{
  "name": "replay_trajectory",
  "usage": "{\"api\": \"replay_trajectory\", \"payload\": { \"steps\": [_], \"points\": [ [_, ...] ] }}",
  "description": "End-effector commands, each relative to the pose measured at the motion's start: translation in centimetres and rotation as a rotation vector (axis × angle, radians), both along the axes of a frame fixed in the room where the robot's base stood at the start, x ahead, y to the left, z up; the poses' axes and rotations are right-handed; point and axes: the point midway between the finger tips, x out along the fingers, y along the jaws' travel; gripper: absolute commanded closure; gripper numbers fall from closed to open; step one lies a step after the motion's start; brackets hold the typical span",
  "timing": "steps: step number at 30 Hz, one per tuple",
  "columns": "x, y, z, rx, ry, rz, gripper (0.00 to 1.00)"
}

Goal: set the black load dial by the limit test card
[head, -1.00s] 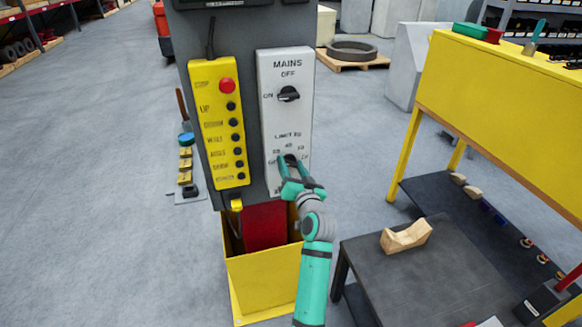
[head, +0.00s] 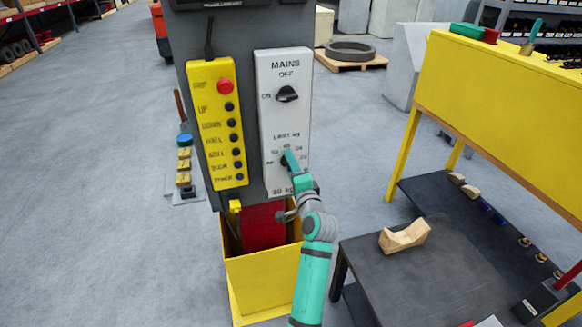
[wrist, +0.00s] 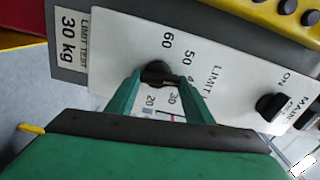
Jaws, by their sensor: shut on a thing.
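The black load dial (wrist: 157,72) is on the white panel under the LIMIT lettering. In the wrist view the marks 60, 50, 30 and 20 show around it; the 40 is partly covered. My gripper (wrist: 160,82) is shut on the dial, one green finger on each side. In the head view my gripper (head: 291,163) covers most of the dial, and its pointer direction is unclear.
The black MAINS switch (head: 287,94) is higher on the same panel. A yellow control box with buttons (head: 219,125) hangs to its left. A yellow bin (head: 262,285) stands below. A dark table (head: 425,265) with a wooden block is at the right.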

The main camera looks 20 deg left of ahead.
Motion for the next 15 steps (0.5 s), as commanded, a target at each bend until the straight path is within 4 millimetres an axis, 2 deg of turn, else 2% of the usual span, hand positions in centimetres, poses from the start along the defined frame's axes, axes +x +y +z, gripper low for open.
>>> {"api": "replay_trajectory", "payload": {
  "steps": [15],
  "points": [
    [0.05,-0.11,-0.42,0.402,0.277,0.001,0.76]
  ]
}}
